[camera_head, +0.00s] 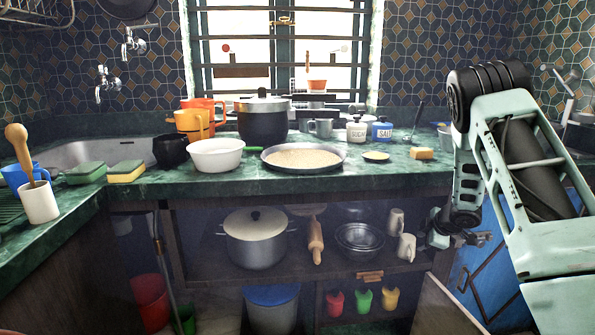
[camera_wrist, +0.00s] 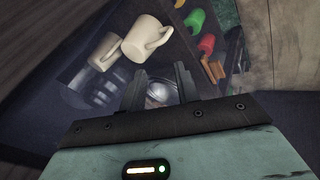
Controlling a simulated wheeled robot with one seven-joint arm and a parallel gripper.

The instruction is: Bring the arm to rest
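My gripper (camera_head: 462,240) hangs at the right in the head view, in front of the lower shelves, with my pale green arm folded above it. In the wrist view my gripper (camera_wrist: 160,72) has its two dark fingers apart, with no object held between them. Beyond the fingers are two white mugs (camera_wrist: 147,38) on the shelf. These mugs (camera_head: 405,246) also show in the head view, left of my gripper. A metal bowl (camera_wrist: 160,90) shows partly between the fingers; its rest is hidden.
The green counter (camera_head: 400,175) runs above the shelf and holds a wide pan (camera_head: 303,158), a white bowl (camera_head: 216,154) and a dark pot (camera_head: 263,118). A lidded pot (camera_head: 254,240) and a rolling pin (camera_head: 316,240) are on the shelf. A blue panel (camera_head: 480,285) is behind my arm.

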